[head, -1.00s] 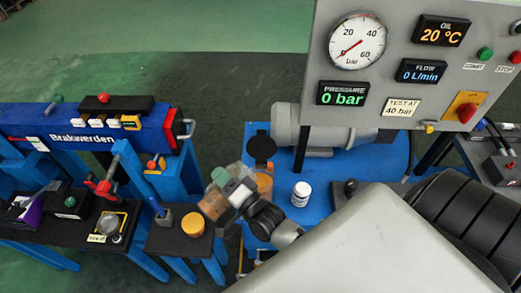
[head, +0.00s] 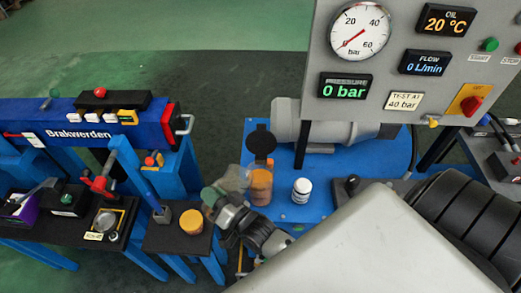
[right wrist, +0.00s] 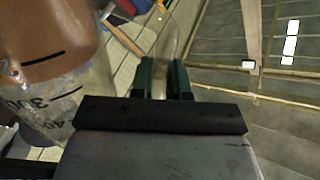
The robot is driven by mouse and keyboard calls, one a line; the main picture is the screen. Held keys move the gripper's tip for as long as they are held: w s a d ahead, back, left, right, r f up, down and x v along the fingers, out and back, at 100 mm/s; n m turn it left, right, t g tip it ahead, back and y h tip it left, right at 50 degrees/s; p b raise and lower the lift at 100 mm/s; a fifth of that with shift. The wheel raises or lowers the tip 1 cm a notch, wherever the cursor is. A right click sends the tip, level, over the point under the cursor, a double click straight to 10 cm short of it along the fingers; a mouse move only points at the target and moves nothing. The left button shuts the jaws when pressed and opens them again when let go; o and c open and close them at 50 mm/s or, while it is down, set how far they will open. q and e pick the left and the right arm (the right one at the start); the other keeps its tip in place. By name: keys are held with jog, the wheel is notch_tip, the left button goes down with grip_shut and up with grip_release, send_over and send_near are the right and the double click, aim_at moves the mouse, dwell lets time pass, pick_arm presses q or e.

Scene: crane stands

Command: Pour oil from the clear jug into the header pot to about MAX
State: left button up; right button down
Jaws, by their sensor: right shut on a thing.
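The clear jug (head: 236,178) is in my right gripper (head: 213,197) and leans toward the header pot (head: 261,187). In the right wrist view the green fingers of my right gripper (right wrist: 163,78) are shut on a clear part of it, probably its handle. The jug (right wrist: 65,95) fills the left of that view, with brown oil and black scale marks. The header pot is amber, with its black lid (head: 261,141) open. The jug's mouth is close to the pot; I cannot make out a stream or the pot's level. My left gripper is not in view.
A white jar (head: 302,190) stands right of the pot on the blue bench (head: 342,172). The motor (head: 330,127) and gauge panel (head: 400,62) rise behind. A yellow-topped container (head: 191,221) sits on a dark stand to the left. Free bench lies around the white jar.

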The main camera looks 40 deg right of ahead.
jog(key=a+f+n+g+b, duration=0.1)
jog(key=a+f+n+b, duration=0.3)
jog(key=f+n, duration=0.4)
jog(key=shift+s+a+f+n+g, duration=0.3)
jog(key=shift+a+f, duration=0.6)
jog(key=shift+f, duration=0.35)
jog(key=shift+r, duration=0.1)
